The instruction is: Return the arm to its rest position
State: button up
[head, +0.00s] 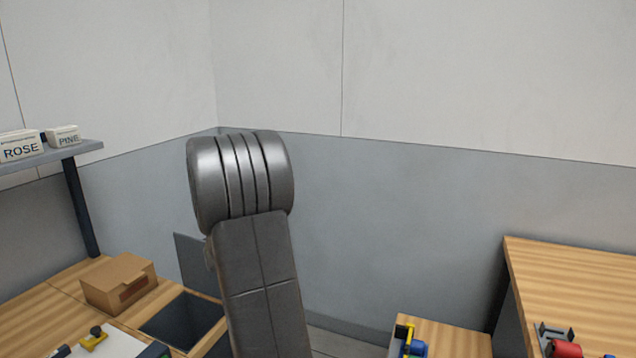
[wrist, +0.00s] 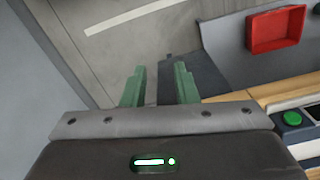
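My gripper (wrist: 158,88) shows in the wrist view with its two green fingers apart and nothing between them. Below the fingers in that view is bare grey floor and a dark grey panel. In the head view my arm rises through the middle of the picture, and the gripper itself is not visible there.
In the head view a cardboard box (head: 119,283) stands on the left wooden bench beside a dark opening (head: 182,320). A shelf (head: 50,156) with white labelled boxes is above. Wooden tops stand at right. The wrist view shows a red bin (wrist: 275,30) and a green button (wrist: 292,118).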

jog(key=w+d+f+m, duration=0.1)
jog(key=w+d+m, duration=0.1)
jog(key=d+m, duration=0.2)
jog(key=w+d+f+m+b, duration=0.1)
jog(key=w+d+f+m, duration=0.1)
jog(key=d+m, duration=0.2)
jog(key=d, duration=0.2)
jog(key=shift+w+d+f+m, duration=0.15)
jog(key=shift+w+d+m, duration=0.15)
jog(key=shift+w+d, duration=0.1)
